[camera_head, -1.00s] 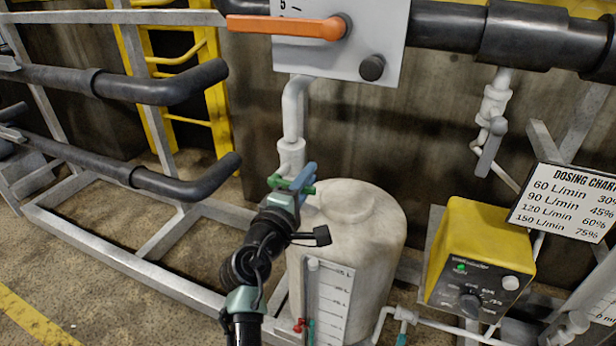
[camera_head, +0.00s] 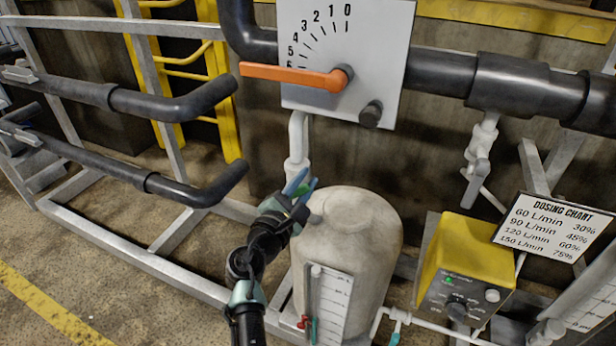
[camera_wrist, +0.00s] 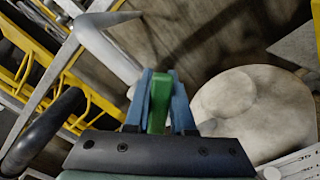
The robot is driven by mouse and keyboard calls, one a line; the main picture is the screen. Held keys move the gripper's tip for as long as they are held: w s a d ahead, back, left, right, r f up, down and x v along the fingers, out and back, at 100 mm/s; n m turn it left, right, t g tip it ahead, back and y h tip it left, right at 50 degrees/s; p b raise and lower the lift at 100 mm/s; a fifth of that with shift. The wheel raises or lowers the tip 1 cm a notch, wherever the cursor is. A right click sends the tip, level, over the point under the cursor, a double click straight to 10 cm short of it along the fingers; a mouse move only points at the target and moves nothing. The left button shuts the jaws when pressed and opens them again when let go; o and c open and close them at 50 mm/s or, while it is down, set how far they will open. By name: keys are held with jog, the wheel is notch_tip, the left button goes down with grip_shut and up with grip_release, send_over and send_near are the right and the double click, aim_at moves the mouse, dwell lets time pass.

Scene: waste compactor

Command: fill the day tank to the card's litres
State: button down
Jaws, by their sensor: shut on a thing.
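The day tank (camera_head: 362,225) is a pale, stained, domed tank right of my gripper. Its white level strip (camera_head: 334,302) has litre marks too small to read. A white pipe (camera_head: 298,140) comes down from the dial panel behind the tank. My gripper (camera_head: 300,186) has its blue fingers shut on a green valve handle at this pipe's lower end. The wrist view shows the green handle (camera_wrist: 159,100) between both fingers, with the tank top (camera_wrist: 250,108) beside it. Much of the valve is hidden behind my gripper. I cannot make out a card giving litres.
An orange lever (camera_head: 295,76) points left on the numbered dial panel (camera_head: 375,55). A yellow dosing box (camera_head: 468,250) and a dosing chart (camera_head: 553,228) stand right. A small red tap (camera_head: 303,322) is low by the tank. Black pipes (camera_head: 150,182) and grey frames occupy the left.

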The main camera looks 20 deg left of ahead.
jog(key=shift+a+r+n+p, duration=0.2)
jog(key=shift+a+n+p, duration=0.1)
jog(key=shift+n, duration=0.2)
jog(key=c, duration=0.8)
grip_release()
jog(key=shift+o, duration=0.2)
jog(key=shift+s, duration=0.1)
jog(key=s+p, duration=0.2)
jog(key=s, duration=1)
jog(key=shift+s+a, duration=0.2)
jog(key=shift+s, duration=0.2)
